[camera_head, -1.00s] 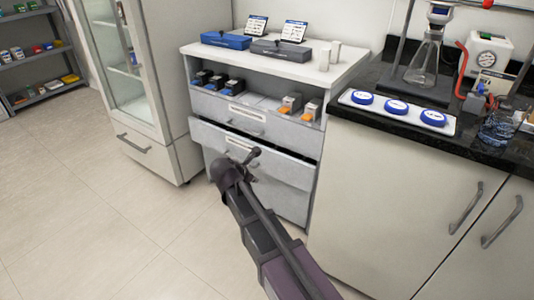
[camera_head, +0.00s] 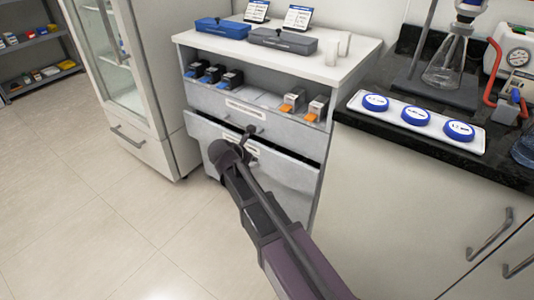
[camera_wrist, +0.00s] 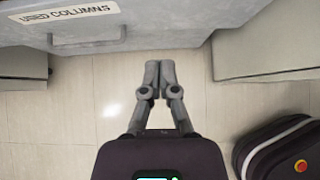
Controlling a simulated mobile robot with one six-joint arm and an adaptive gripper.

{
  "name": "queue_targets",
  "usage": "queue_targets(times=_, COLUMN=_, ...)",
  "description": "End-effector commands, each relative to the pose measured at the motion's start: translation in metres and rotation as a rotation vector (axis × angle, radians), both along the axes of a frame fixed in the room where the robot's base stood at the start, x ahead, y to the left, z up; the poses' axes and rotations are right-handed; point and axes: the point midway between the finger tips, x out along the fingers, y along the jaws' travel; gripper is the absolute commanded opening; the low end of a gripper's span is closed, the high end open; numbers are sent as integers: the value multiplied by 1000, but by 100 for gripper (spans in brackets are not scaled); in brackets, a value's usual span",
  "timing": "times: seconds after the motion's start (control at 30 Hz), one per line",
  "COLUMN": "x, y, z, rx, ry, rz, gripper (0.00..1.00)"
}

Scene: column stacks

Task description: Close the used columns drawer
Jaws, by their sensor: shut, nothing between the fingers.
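The used columns drawer is the lower, slightly pulled-out drawer (camera_head: 207,132) of the grey cabinet in the head view, with a dark gap above its front. My arm covers part of that front. In the wrist view the grey drawer front (camera_wrist: 180,30) fills the top, with a "USED COLUMNS" label and a bar handle (camera_wrist: 88,38) at the left. My gripper (camera_wrist: 160,68) is shut and empty. Its fingertips point towards the drawer front, right of the handle; I cannot tell whether they touch it. In the head view my fingertips are not clearly visible.
The upper drawer (camera_head: 225,103) is shut, below a shelf of small blue and orange boxes. A fridge-like cabinet (camera_head: 140,148) stands to the left. A white counter cabinet (camera_head: 400,210) stands close on the right. The floor (camera_head: 90,220) at the left is clear.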

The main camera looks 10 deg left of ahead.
Motion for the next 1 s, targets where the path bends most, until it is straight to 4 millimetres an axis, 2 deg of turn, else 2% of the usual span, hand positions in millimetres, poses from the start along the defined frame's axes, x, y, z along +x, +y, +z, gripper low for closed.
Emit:
queue_targets(times=0.47, x=-5, y=14, z=-3, rx=1, ry=0, rz=20, gripper=0)
queue_targets(times=0.67, x=2, y=12, z=-12, rx=1, ry=1, rz=21, gripper=0)
queue_targets(times=1.0, x=25, y=3, z=-37, rx=0, ry=0, rz=22, gripper=0)
